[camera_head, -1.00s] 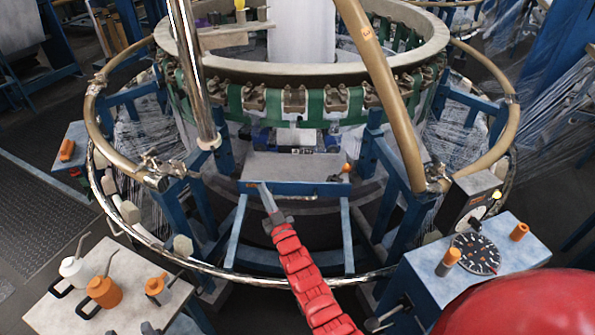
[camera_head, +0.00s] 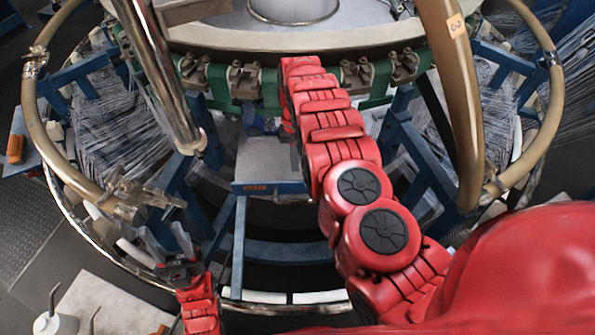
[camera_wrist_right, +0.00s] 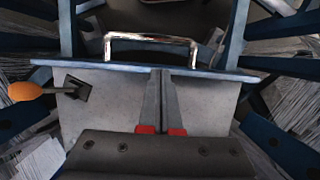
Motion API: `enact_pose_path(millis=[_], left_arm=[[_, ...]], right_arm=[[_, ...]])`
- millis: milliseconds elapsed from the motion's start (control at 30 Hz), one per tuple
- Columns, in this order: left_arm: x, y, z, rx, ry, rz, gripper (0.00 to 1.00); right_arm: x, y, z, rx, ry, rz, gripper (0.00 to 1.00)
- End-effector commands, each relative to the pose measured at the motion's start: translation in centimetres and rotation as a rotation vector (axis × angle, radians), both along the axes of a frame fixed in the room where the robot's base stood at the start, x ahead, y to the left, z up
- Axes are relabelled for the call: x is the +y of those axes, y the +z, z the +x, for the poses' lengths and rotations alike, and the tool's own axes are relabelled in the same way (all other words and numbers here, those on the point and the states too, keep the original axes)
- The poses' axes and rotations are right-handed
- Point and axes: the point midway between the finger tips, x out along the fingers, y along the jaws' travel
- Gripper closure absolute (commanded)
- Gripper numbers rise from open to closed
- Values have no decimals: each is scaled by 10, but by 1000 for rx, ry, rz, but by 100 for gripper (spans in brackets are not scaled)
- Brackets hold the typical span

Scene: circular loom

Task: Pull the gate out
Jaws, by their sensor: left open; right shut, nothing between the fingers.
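The gate appears to be the grey plate (camera_head: 262,160) with a blue front edge, low in the middle of the loom's ring in the head view. In the right wrist view a grey plate (camera_wrist_right: 105,105) has a bluish edge, and a shiny metal bar handle (camera_wrist_right: 150,38) stands at that edge. My right gripper (camera_wrist_right: 160,73) is shut and empty over the plate, its tips near the edge below the handle; contact cannot be told. In the head view my right arm hides this gripper. My left gripper (camera_head: 178,266) is open and empty at the lower left, apart from the plate.
An orange-knobbed lever (camera_wrist_right: 28,92) stands at the plate's left side in the wrist view. A chrome post (camera_head: 160,75) and a tan tube (camera_head: 455,100) flank the opening. A side table (camera_head: 105,305) with a white can (camera_head: 55,324) is at the lower left.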

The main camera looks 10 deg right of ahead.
Motion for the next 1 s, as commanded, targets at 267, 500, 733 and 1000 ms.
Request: enact_pose_path(millis=[267,500,733,1000], left_arm=[[0,13,0,0,0,0,50],[0,18,0,0,0,0,50],[0,14,0,0,0,0,50],[0,14,0,0,0,0,50]], right_arm=[[1,-32,-13,9,0,-1,100],[4,-69,-23,6,-1,-1,100],[5,-92,-29,3,-2,0,100],[6,-95,-29,2,-1,1,100]])
